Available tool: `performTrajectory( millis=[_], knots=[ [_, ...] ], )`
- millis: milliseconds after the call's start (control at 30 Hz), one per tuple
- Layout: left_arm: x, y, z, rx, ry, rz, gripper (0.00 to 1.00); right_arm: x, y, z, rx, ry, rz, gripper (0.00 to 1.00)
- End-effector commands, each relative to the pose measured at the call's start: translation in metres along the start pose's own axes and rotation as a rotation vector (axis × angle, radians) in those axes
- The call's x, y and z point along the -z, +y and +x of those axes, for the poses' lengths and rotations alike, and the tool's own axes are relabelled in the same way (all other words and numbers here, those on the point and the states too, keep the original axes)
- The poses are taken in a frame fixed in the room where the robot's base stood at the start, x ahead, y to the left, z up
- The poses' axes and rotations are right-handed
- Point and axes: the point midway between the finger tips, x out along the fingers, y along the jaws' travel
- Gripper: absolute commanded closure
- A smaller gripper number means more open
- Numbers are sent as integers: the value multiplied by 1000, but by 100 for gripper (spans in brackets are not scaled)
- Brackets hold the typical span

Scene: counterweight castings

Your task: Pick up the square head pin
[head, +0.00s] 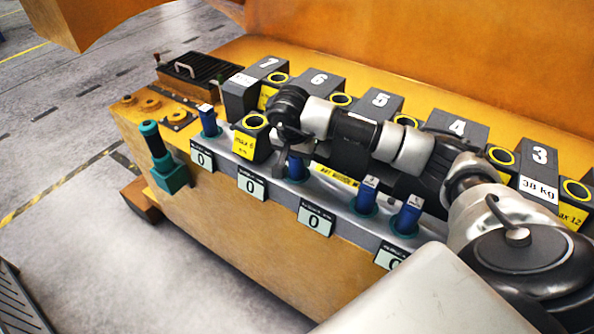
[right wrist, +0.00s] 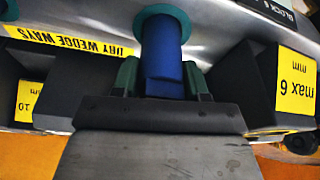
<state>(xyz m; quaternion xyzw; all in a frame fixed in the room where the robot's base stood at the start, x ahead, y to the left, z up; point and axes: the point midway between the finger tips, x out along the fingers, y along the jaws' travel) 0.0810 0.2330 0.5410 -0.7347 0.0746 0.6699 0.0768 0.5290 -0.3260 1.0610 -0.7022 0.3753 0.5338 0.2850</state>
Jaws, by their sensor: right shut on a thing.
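A blue pin (head: 297,167) stands in a teal collar on the grey rail, its top hidden behind my right arm in the head view. In the right wrist view the same pin (right wrist: 163,60) runs from the teal collar (right wrist: 166,14) to between the green fingers of my right gripper (right wrist: 162,82). The gripper is shut on it. Its gripped end looks flat-sided, but I cannot fully tell its shape. Other blue pins stand in collars along the rail: one at the left (head: 209,121), two to the right (head: 366,196) (head: 409,216). My left gripper is not in view.
Grey numbered blocks (head: 319,85) with yellow-ringed holes line up behind the rail. Panels reading 0 (head: 252,186) face front. A teal clamp-like part (head: 169,172) sits at the left edge. A black block with a yellow label (right wrist: 285,85) is close beside my right gripper.

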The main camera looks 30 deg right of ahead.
Motion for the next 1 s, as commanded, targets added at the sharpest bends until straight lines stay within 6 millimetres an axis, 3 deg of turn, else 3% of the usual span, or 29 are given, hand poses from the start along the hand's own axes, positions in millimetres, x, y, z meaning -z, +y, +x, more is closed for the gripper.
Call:
performTrajectory(
  millis=[33,167,567,1000],
  knots=[
    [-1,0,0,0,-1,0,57,0,0,0,0,0,0,83],
    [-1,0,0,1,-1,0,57,0,0,0,0,0,0,100],
    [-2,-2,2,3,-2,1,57,3,-1,-6,4,2,2,100],
    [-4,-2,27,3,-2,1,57,23,-1,-79,6,4,3,100]
  ],
)
